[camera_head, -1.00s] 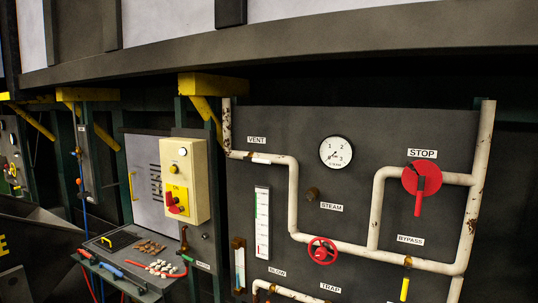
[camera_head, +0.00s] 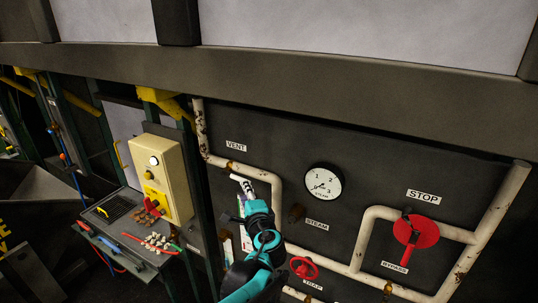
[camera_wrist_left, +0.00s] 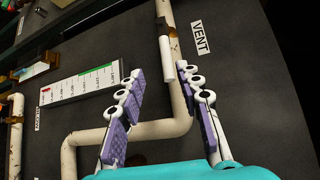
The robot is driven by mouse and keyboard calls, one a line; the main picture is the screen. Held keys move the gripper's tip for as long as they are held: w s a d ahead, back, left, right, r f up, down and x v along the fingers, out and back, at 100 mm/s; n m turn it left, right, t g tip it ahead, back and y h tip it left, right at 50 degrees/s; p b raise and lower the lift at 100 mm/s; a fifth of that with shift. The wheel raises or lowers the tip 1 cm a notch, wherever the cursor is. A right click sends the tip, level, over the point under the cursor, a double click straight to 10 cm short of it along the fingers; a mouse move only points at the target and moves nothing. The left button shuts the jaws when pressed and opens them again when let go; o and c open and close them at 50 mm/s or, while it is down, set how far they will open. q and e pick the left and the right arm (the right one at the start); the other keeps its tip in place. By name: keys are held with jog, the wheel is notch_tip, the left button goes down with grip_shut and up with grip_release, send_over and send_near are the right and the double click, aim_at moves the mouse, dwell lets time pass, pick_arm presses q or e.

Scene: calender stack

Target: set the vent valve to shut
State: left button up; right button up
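The vent valve sits on the white pipe below the VENT label (camera_head: 236,146). Its white lever handle (camera_wrist_left: 166,58) lies roughly along the pipe (camera_wrist_left: 178,85) in the left wrist view. In the head view the handle (camera_head: 236,178) is partly hidden by my gripper. My left gripper (camera_head: 246,190) is in front of the panel at the handle. In the left wrist view its two fingers (camera_wrist_left: 166,76) are spread, one on each side of the handle's free end and the pipe. I see no grip on the handle. My right gripper is not in view.
A steam gauge (camera_head: 323,181), a red handwheel (camera_head: 303,268) and a red STOP lever (camera_head: 416,231) are on the same panel. A level scale (camera_wrist_left: 82,84) lies left of the fingers. A yellow switch box (camera_head: 158,175) stands further left.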

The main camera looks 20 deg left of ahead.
aim_at(241, 179)
pick_arm(q)
jog(key=x, duration=0.5)
jog(key=r+x, duration=0.1)
jog(key=x, duration=0.1)
jog(key=shift+w+a+f+p, duration=0.15)
jog(key=shift+w+p, duration=0.15)
jog(key=shift+w, duration=0.2)
grip_shut()
